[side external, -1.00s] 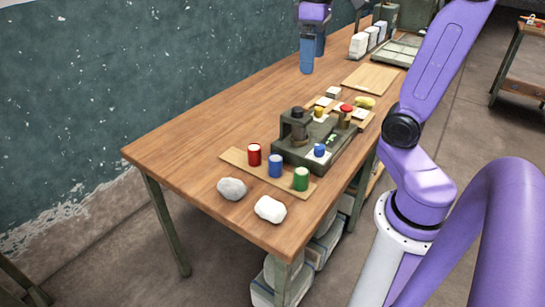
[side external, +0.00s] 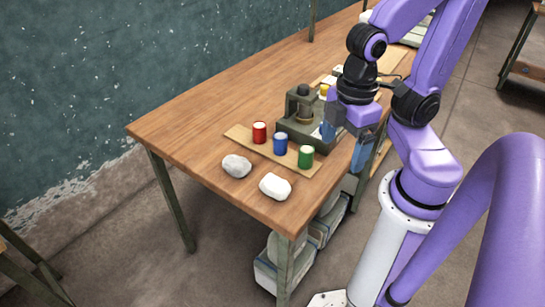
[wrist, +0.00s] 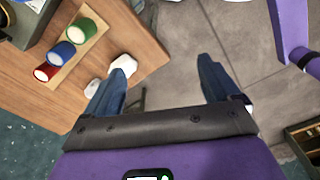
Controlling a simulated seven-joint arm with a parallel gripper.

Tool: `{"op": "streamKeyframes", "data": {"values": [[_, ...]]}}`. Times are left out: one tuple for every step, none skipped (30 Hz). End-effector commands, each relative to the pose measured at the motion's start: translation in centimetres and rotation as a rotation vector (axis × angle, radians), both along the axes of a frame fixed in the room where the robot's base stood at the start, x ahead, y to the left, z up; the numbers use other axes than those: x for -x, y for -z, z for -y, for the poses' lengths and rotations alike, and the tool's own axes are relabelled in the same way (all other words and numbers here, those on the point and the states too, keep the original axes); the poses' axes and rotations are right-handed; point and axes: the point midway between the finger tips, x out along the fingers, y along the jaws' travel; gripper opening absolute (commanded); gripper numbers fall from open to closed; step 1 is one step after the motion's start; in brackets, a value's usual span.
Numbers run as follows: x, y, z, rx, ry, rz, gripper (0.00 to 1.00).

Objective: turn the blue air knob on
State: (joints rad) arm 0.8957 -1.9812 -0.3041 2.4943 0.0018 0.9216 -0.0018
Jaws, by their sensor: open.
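A dark green device (side external: 295,128) stands on the wooden table, behind a row of coloured cylinders. The blue air knob is hidden in the side view behind my gripper, and I cannot make it out in the wrist view. My gripper (side external: 342,150) is open, its two blue fingers pointing down at the device's front right, near the table edge. I cannot tell whether a finger touches the device. In the wrist view my gripper (wrist: 160,78) has nothing between its fingers, with table edge and floor below. A corner of the device (wrist: 30,12) shows at upper left.
Red (side external: 259,132), blue (side external: 280,144) and green (side external: 306,157) cylinders stand on a wooden strip beside the device. The table's left part is clear.

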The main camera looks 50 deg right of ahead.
Motion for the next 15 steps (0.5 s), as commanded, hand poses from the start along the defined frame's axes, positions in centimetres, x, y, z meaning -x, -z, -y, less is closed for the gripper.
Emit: {"op": "streamKeyframes", "data": {"values": [[0.2, 0.2, 0.1, 0.002, -0.002, -0.002, 0.71], [0.1, 0.2, 0.1, 0.003, 0.003, -0.004, 0.61], [0.0, 0.3, 0.2, 0.008, 0.02, -0.009, 0.61], [-0.2, 0.4, 0.3, 0.012, 0.038, -0.014, 0.61], [-0.5, 0.4, 0.4, 0.018, 0.063, -0.022, 0.61], [-1.0, 0.5, 0.7, 0.026, 0.102, -0.033, 0.61], [-1.4, 0.6, 0.9, 0.032, 0.136, -0.043, 0.61], [-1.8, 0.7, 1.1, 0.041, 0.174, -0.054, 0.61], [-2.4, 0.9, 1.5, 0.052, 0.229, -0.072, 0.61], [-2.8, 1.0, 1.8, 0.06, 0.272, -0.087, 0.61], [-3.2, 1.1, 2.1, 0.067, 0.315, -0.101, 0.61], [-3.8, 1.2, 2.5, 0.076, 0.371, -0.12, 0.61], [-4.2, 1.3, 2.8, 0.082, 0.414, -0.135, 0.61], [-4.5, 1.4, 3.2, 0.087, 0.456, -0.152, 0.61], [-5.0, 1.6, 3.6, 0.095, 0.512, -0.173, 0.61]]}}
